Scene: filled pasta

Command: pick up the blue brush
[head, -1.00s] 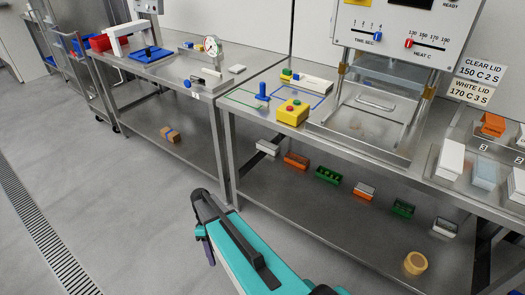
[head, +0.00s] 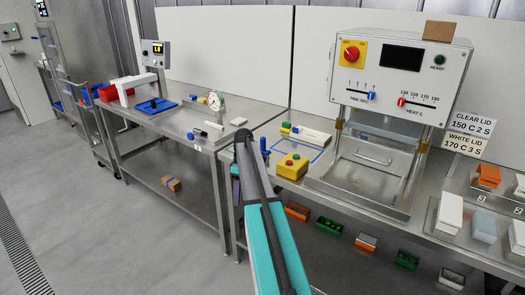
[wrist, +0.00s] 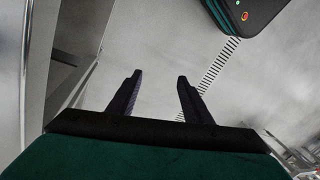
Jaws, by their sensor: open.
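A small upright blue handle (head: 263,145) stands on the right bench, beside the yellow button box and partly behind my arm. It looks like the blue brush, but it is too small to be sure. My gripper (wrist: 160,76) is open and empty in the wrist view, its two dark fingers apart over the grey floor. The brush does not show in the wrist view.
The yellow button box (head: 292,166) stands right of the blue handle, with a heat press (head: 399,70) beyond it. The left bench (head: 185,120) holds a gauge (head: 216,102) and a blue plate (head: 160,109). Coloured bins (head: 329,226) line the lower shelf. Floor at left is clear.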

